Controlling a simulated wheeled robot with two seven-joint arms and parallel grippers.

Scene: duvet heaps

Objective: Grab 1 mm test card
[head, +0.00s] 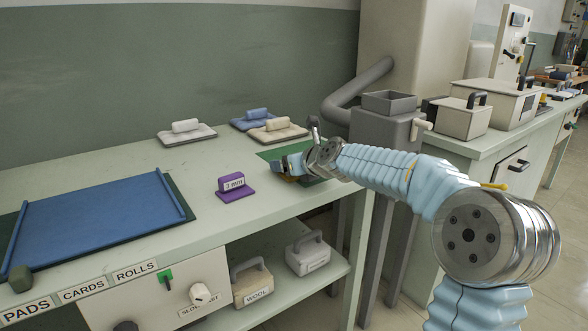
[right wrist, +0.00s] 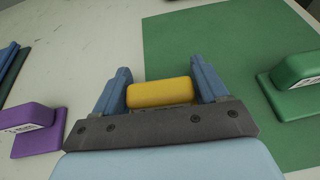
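A yellow block (right wrist: 160,92) lies between the fingers of my right gripper (right wrist: 161,85) in the right wrist view. The fingers stand wide apart at its two ends; I cannot tell whether they touch it. Its label is not readable, and its lower part is hidden by the gripper body. A green handled piece (right wrist: 295,85) is at right in the wrist view. No 1 mm label is readable. My left gripper is out of view.
A blue pad (head: 95,222) lies at left on the table (head: 140,165). Several padded blocks (head: 186,130) stand at the back. A grey bin and pipe (head: 388,125) are just beyond my right arm. Wool block (head: 252,285) sits on the shelf below.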

